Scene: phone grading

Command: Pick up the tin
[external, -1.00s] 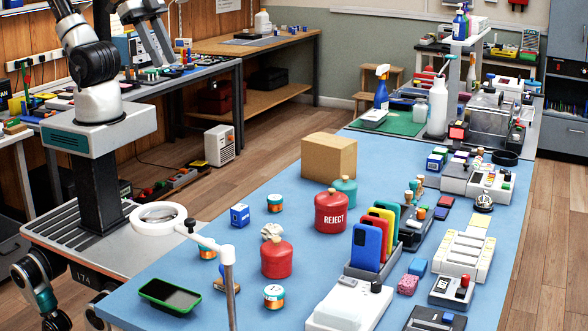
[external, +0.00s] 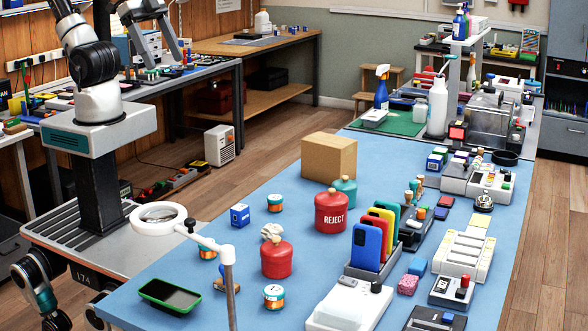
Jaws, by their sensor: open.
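Several small round tins with teal and orange sides stand on the blue-topped table. One tin (external: 275,203) is near the middle left, beside a blue box. Another tin (external: 273,297) is nearer the front, below a red pot. A third tin (external: 207,250) is partly hidden behind the white ring lamp's arm. My gripper (external: 163,52) is at the upper left, high over the side bench and well away from the tins. It is open, and nothing shows between its fingers.
The red REJECT pot (external: 331,213), a second red pot (external: 276,260) and a blue box (external: 239,215) stand near the tins. A white ring lamp (external: 158,219) overhangs the left edge. The blue table (external: 222,290) has bare patches between.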

